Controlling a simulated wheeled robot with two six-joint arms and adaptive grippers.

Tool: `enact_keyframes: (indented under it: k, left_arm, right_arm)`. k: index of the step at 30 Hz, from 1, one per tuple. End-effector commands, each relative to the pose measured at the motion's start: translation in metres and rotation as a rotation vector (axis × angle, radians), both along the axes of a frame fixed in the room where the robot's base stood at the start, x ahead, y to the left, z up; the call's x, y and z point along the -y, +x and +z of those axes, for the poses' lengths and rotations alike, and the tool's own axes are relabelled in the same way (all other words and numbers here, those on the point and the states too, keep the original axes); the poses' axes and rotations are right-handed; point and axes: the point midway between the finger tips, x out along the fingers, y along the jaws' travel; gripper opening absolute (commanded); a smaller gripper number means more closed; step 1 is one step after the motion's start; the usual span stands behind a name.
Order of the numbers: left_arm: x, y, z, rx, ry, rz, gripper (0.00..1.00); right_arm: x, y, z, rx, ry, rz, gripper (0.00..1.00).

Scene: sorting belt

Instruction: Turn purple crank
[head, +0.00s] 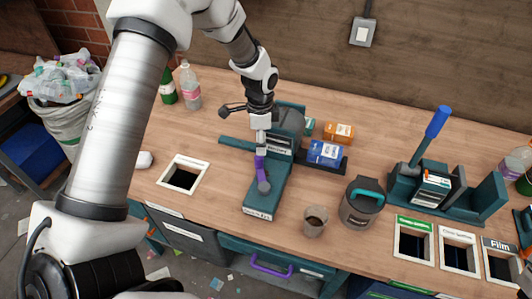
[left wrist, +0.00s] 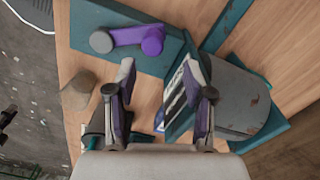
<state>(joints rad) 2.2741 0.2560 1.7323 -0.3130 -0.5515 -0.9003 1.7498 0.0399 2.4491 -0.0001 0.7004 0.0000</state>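The purple crank (head: 260,168) sits on top of a teal machine base (head: 262,205) in the middle of the bench. Its arm ends in a round grey knob (head: 264,187). In the left wrist view the purple crank (left wrist: 151,40) and grey knob (left wrist: 101,41) lie beyond my fingertips. My left gripper (head: 261,137) is above the machine, just behind the crank in the head view. In the left wrist view my left gripper (left wrist: 160,75) has its fingers apart with nothing between them, clear of the crank. My right gripper does not show.
A blue box (head: 324,153) and an orange box (head: 338,132) stand right of the machine. A brown cup (head: 315,220) and a grey canister (head: 361,205) stand in front. A square bin opening (head: 172,185) is at left. A blue-handled lever (head: 436,123) rises at right.

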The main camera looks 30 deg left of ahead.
Motion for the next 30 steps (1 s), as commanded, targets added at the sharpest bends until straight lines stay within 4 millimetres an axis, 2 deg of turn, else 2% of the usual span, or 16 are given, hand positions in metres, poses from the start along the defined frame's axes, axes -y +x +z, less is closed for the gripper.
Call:
enact_keyframes:
  k: [10,14,20,23,24,25,30]
  left_arm:
    - [0.001,-0.003,-0.061,-0.004,0.000,0.002,0.54]
    - [0.001,-0.002,-0.072,-0.001,0.001,0.002,0.54]
    - [0.001,-0.002,-0.073,0.000,0.000,0.003,0.54]
    - [0.001,-0.003,-0.073,0.000,0.000,0.003,0.22]
    - [0.001,-0.003,-0.073,0.000,0.000,0.003,0.08]
    - [0.001,-0.003,-0.073,-0.001,-0.001,0.003,0.00]
    - [0.002,-0.003,-0.074,-0.002,0.000,0.004,0.00]
  right_arm:
    - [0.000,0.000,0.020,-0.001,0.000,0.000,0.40]
    - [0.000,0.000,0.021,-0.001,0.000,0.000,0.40]
    - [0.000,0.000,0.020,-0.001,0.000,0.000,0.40]
    - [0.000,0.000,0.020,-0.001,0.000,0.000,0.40]
    - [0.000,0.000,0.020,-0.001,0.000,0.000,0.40]
    - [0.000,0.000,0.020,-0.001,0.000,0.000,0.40]
    - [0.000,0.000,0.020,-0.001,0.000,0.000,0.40]
